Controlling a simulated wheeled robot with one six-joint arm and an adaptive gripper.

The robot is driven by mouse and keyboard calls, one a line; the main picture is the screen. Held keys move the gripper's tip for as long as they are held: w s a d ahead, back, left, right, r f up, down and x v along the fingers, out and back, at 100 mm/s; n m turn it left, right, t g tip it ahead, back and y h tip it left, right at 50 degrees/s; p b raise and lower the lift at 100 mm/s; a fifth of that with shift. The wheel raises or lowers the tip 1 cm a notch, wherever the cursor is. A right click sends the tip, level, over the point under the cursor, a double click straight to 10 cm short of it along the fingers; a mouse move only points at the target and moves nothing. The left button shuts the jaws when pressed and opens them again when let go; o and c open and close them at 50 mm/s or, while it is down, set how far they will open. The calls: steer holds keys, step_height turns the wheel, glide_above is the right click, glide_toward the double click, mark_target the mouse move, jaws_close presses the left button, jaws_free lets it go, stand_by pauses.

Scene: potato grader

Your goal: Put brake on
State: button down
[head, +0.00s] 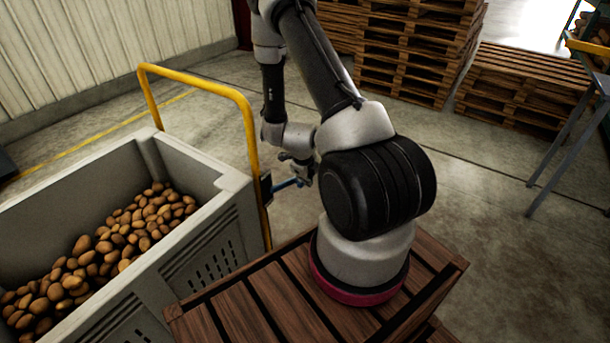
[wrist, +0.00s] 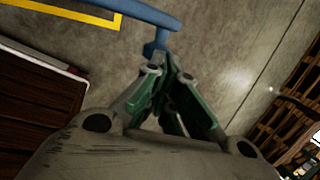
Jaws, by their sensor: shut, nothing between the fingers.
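A blue lever (head: 287,184) sticks out from the dark bracket (head: 266,188) at the foot of the yellow push handle (head: 246,112), on the potato cart's right end. In the wrist view the blue lever (wrist: 150,16) crosses the top, with a short blue piece reaching down to the fingertips. My gripper (head: 303,176) is beside the lever's free end in the head view. In the wrist view my gripper (wrist: 163,62) is shut and empty, its tips at or very near the blue piece. I cannot tell whether they touch.
The grey crate (head: 233,183) of potatoes (head: 110,245) stands at left. My arm rises from a wooden slatted stand (head: 270,300). Pallet stacks (head: 415,50) stand at the back, and a blue-grey metal frame (head: 560,135) at the right. Open concrete floor lies between.

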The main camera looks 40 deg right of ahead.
steer(key=shift+s+a+f, duration=0.1)
steer(key=shift+a+f, duration=0.05)
steer(key=shift+f, duration=0.55)
steer(key=shift+a+f, duration=0.1)
steer(key=shift+f, duration=0.6)
